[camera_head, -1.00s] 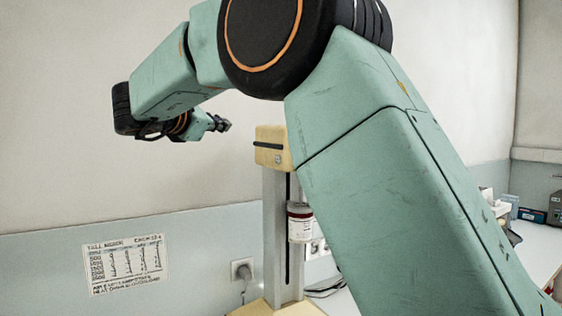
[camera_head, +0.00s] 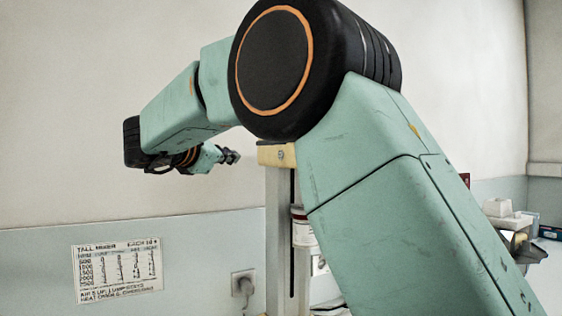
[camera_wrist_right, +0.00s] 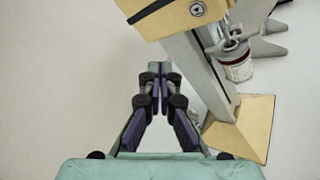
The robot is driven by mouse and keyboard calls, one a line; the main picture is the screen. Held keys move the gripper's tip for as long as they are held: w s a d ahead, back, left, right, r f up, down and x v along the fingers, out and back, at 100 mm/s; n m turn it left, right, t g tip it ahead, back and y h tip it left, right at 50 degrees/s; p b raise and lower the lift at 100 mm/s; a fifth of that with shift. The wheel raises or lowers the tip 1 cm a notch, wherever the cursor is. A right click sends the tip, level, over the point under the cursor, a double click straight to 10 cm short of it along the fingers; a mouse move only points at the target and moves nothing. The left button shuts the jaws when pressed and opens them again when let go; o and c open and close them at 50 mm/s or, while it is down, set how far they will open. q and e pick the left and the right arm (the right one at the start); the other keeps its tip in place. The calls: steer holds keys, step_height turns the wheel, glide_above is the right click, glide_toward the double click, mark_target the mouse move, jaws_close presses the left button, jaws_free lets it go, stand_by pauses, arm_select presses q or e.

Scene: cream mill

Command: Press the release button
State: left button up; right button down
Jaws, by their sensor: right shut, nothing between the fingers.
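A tall mixer stands against the wall, with a cream-yellow head (camera_head: 270,155) on a grey column (camera_head: 279,240). A small round marked disc (camera_head: 281,154) sits on the head's face; I cannot tell for sure whether it is the release button. In the right wrist view the mixer head (camera_wrist_right: 165,22) is at the top, with the round disc (camera_wrist_right: 197,9) on it. My right gripper (camera_head: 232,156) is shut and empty, just left of the mixer head in the picture. It also shows in the right wrist view (camera_wrist_right: 160,75). My left gripper is out of view.
A labelled white container (camera_head: 304,228) hangs beside the column. A cream base (camera_wrist_right: 242,125) lies below. A chart (camera_head: 118,271) and a socket with a plug (camera_head: 243,285) are on the wall. Small equipment (camera_head: 508,215) stands at the right. My right arm hides much of the middle.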

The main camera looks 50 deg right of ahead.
mark_target(281, 155)
steer(key=shift+w, duration=0.15)
steer(key=s+d, duration=0.1)
steer(key=d, duration=0.1)
steer(key=s+d+b, duration=0.1)
steer(key=d, duration=0.5)
steer(key=shift+s+d, duration=0.25)
steer(key=shift+s, duration=0.15)
steer(key=shift+s+r, duration=0.1)
stand_by(0.3)
stand_by(0.3)
stand_by(0.4)
